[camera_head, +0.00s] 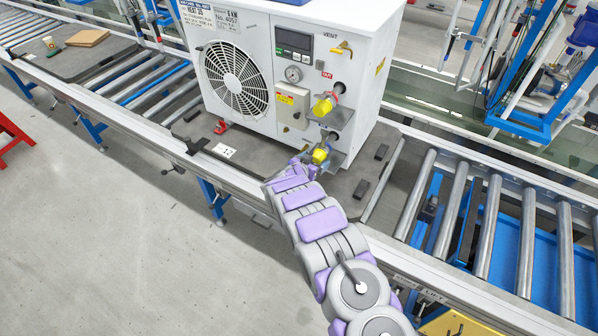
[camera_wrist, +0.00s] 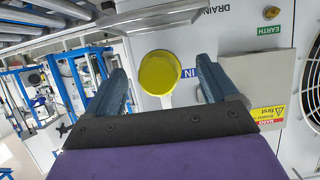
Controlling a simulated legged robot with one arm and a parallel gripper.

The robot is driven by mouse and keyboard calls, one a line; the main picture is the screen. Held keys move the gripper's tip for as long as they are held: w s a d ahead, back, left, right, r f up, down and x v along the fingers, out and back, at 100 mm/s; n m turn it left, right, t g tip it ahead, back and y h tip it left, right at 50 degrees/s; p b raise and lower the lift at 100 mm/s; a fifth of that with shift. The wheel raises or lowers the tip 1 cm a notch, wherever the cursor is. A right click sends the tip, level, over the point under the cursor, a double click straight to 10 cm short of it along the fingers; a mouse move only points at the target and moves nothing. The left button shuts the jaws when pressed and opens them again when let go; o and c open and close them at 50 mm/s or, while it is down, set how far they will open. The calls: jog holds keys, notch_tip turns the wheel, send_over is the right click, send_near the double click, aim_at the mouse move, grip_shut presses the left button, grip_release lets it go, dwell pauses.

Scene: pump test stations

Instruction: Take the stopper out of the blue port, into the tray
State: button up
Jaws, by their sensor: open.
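A yellow stopper (camera_head: 320,155) sits at the lower port on the right side of the white pump unit (camera_head: 275,60). In the wrist view its round yellow face (camera_wrist: 160,73) shows between my fingers, with a blue "IN" label beside it. The blue port itself is mostly hidden behind the stopper. My gripper (camera_wrist: 163,84) is open, one finger on each side of the stopper, with gaps showing on both sides. In the head view my arm reaches up to this lower port. I cannot tell for sure which thing is the tray.
A second yellow stopper (camera_head: 323,106) with a red ring sits at the upper port, above a grey metal shelf (camera_head: 337,118). The unit stands on a dark board on a roller conveyor (camera_head: 480,225). Another dark board (camera_head: 65,62) at the left bears a cup and a brown piece.

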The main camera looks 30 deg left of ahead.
jog(key=p+v, duration=0.2)
jog(key=v, duration=1.3)
jog(key=shift+s, duration=0.35)
jog(key=shift+d+r, duration=0.1)
jog(key=shift+r, duration=0.05)
jog(key=w+d+r+n+g+y, duration=0.1)
jog(key=w+d+r+g+y, duration=0.15)
jog(key=r, duration=0.45)
jog(key=w+d+r+g+y, duration=0.15)
jog(key=d+r, duration=0.25)
jog(key=r, duration=0.4)
jog(key=s+d+r+n+g+y, duration=0.1)
jog(key=s+d+r+g, duration=0.1)
jog(key=s+d+r, duration=0.4)
jog(key=s+d+r+g, duration=0.1)
jog(key=s+d+g, duration=0.15)
jog(key=d, duration=0.55)
jog(key=s+d+r+g+h, duration=0.1)
jog(key=s+d+g, duration=0.1)
jog(key=s+d, duration=0.6)
jog(key=s+d+r+g+h, duration=0.1)
jog(key=s+d+g, duration=0.1)
jog(key=s+d, duration=0.6)
jog(key=s+d+r+m+g+h, duration=0.1)
jog(key=s+d, duration=0.7)
jog(key=s, duration=0.9)
jog(key=shift+s+r+g+h, duration=0.25)
jog(key=shift+s+g+h, duration=0.15)
jog(key=shift+g, duration=0.45)
